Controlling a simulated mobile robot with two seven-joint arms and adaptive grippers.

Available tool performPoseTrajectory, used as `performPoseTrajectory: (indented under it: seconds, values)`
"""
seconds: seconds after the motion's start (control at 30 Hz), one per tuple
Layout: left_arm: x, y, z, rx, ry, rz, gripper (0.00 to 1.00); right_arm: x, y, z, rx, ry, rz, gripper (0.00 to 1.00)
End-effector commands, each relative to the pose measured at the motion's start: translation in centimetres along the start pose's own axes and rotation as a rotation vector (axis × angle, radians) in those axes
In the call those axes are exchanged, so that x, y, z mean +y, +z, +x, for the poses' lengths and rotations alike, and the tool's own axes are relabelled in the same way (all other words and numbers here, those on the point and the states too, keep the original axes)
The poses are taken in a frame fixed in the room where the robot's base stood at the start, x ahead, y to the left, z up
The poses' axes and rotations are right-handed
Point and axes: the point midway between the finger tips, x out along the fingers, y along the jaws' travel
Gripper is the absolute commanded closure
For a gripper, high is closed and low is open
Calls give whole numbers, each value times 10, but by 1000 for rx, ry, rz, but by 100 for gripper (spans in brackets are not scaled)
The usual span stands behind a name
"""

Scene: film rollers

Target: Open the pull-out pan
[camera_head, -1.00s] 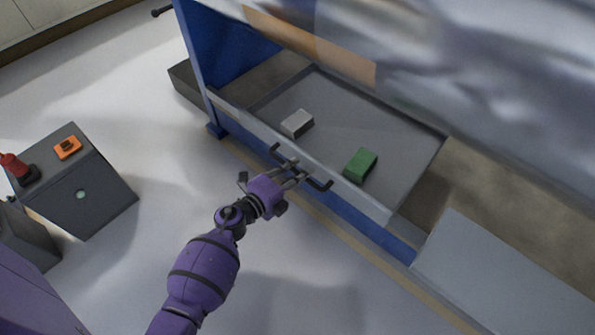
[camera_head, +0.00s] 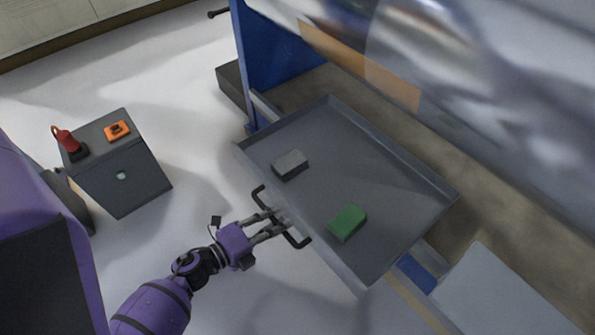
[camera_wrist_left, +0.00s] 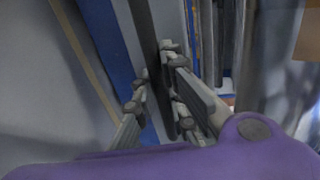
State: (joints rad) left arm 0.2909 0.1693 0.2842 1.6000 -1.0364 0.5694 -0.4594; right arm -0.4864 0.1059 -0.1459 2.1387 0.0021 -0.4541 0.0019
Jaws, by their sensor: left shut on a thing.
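The pull-out pan (camera_head: 375,160) is a shallow grey tray, drawn well out from the blue-framed machine (camera_head: 275,50). A black bar handle (camera_head: 296,241) runs along its front wall. My left gripper (camera_head: 278,221) is shut on the handle, with its fingers around the bar near its middle. In the left wrist view the fingers (camera_wrist_left: 160,95) close about a dark bar. A grey block (camera_head: 290,165) and a green block (camera_head: 347,222) lie in the pan. My right gripper is not in view.
A dark grey cabinet (camera_head: 125,180) stands at the left, with an orange item (camera_head: 117,131) and a red-handled item (camera_head: 67,141) on top. A light grey panel (camera_head: 500,295) is at the lower right. Open floor (camera_head: 190,110) lies between cabinet and machine.

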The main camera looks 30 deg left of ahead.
Motion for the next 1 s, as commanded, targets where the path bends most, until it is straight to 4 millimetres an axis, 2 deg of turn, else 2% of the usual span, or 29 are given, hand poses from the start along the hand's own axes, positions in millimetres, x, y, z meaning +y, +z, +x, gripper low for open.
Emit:
performPoseTrajectory:
  seconds: [0.03,0.2,0.4,0.93,0.97,1.0]
  values:
    - [3,0,-13,0,4,-1,100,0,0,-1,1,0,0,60]
    - [9,0,-41,0,3,-1,100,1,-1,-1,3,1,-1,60]
    - [13,0,-61,0,1,-1,100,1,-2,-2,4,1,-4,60]
    - [14,0,-68,0,1,1,100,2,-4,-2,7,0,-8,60]
    - [14,0,-68,0,1,1,85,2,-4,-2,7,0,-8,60]
    - [14,0,-68,0,1,1,80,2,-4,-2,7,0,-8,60]
